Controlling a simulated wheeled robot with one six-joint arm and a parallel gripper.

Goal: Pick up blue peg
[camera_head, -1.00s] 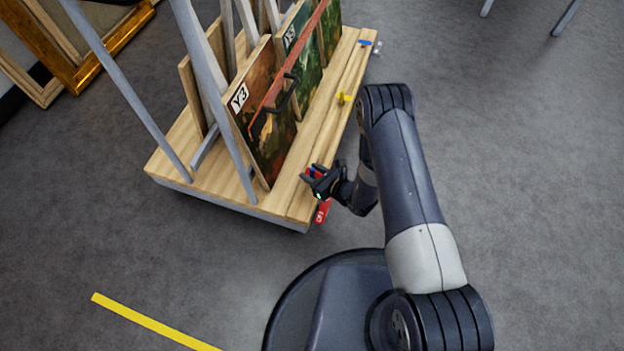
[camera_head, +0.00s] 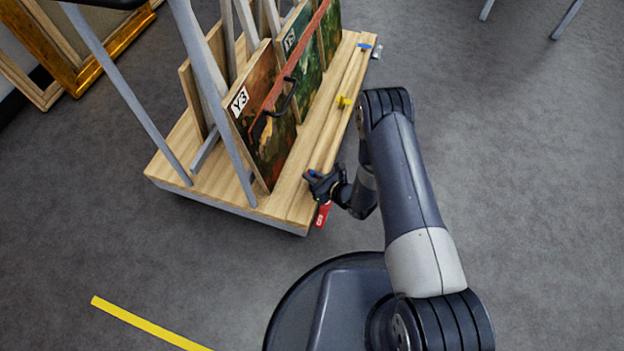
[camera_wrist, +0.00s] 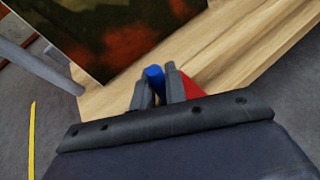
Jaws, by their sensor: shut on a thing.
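The blue peg (camera_wrist: 154,74) stands between the two fingers of my gripper (camera_wrist: 158,88) in the wrist view, its rounded blue top showing above them. The fingers are shut on it. In the head view my gripper (camera_head: 318,180) is at the near right corner of the wooden cart, and only a small bit of blue shows there. The peg's lower part is hidden, so I cannot tell whether it still touches the cart.
The wooden cart (camera_head: 217,188) carries framed paintings (camera_head: 262,135), one labelled Y3, and grey upright posts. A yellow peg (camera_head: 344,101) and another blue piece (camera_head: 366,46) sit along its right edge. Grey floor lies clear to the right.

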